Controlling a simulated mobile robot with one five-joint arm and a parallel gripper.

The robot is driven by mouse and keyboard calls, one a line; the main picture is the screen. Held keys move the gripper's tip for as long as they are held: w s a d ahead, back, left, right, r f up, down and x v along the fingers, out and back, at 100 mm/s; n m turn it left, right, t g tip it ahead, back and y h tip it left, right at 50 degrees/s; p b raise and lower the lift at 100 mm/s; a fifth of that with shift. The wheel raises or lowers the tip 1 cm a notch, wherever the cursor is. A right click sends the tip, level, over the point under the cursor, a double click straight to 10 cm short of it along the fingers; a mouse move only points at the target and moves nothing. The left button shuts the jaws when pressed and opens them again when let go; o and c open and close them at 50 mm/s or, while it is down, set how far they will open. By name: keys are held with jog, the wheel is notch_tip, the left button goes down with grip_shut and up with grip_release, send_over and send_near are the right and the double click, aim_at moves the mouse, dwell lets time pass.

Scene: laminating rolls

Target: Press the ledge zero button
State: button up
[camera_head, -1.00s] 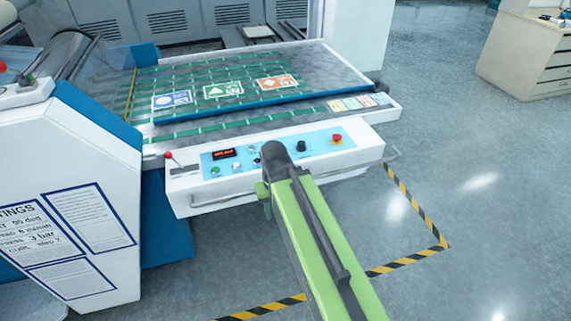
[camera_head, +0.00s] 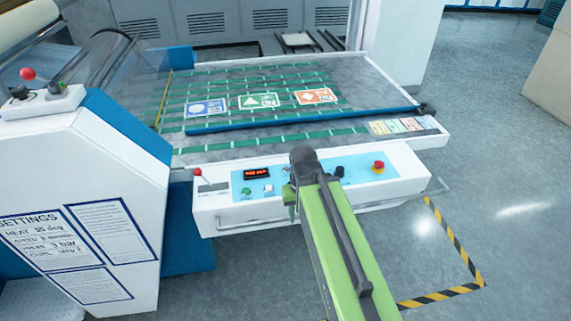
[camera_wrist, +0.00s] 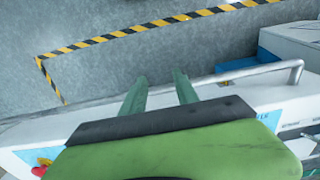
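The white ledge (camera_head: 225,218) on the front of the machine carries a blue control panel (camera_head: 315,183). On the panel are a red-lit display (camera_head: 257,173), a green button (camera_head: 246,192), a pale button (camera_head: 268,190), a black knob (camera_head: 340,172) and a red stop knob (camera_head: 378,167). The labels are too small to read, so I cannot tell which is the zero button. My green arm covers the panel's middle. In the wrist view my gripper (camera_wrist: 159,84) has its two green fingers apart with nothing between them, over the ledge's front edge.
A grey handrail (camera_wrist: 255,72) runs along the ledge's front. The machine bed (camera_head: 390,95) with printed cards lies behind the ledge. A white machine housing (camera_head: 120,185) stands to the left. Open floor with yellow-black tape (camera_head: 440,295) lies at the front right.

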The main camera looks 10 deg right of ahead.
jog(key=shift+w, duration=0.2)
